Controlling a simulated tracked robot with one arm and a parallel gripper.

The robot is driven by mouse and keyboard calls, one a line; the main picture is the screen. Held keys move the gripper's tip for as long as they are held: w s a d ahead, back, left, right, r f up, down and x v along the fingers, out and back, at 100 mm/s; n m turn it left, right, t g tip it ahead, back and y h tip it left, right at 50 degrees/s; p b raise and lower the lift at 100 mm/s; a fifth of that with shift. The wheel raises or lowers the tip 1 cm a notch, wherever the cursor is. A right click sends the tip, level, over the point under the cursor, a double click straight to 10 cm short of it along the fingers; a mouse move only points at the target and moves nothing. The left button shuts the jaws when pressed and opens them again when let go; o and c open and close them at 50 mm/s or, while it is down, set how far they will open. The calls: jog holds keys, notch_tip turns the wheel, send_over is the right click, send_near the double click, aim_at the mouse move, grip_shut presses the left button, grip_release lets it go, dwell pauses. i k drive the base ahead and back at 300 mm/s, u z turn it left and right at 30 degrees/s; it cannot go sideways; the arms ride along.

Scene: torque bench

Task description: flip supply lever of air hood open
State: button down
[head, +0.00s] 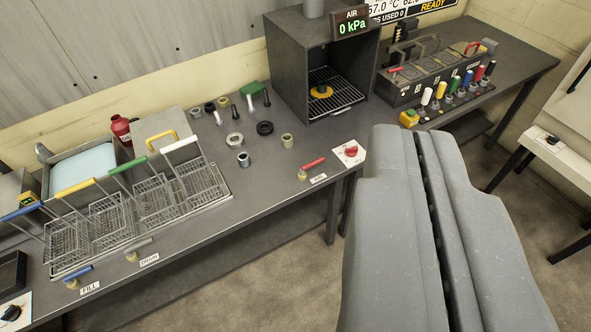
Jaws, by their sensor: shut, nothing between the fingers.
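The air hood (290,65) is a dark grey open-front box at the back of the bench. Its display (351,23) reads AIR, 0 kPa. Inside, a yellow and black part (321,91) sits on a wire rack. A small red-handled lever (314,162) on a brass valve stands at the bench's front edge, left below the hood, its handle pointing right and slightly up. A small label (318,179) lies in front of it.
A red knob (351,152) on a white plate is between lever and gripper. Wire baskets (155,195) with coloured handles and blue (77,275) and grey (138,247) levers are left. Loose rings and fittings (234,140) lie mid-bench. A box with coloured-handled tools (430,80) stands right.

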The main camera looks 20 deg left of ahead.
aim_at(312, 164)
jog(key=u, duration=0.2)
jog(key=i, duration=1)
jog(key=z, duration=0.05)
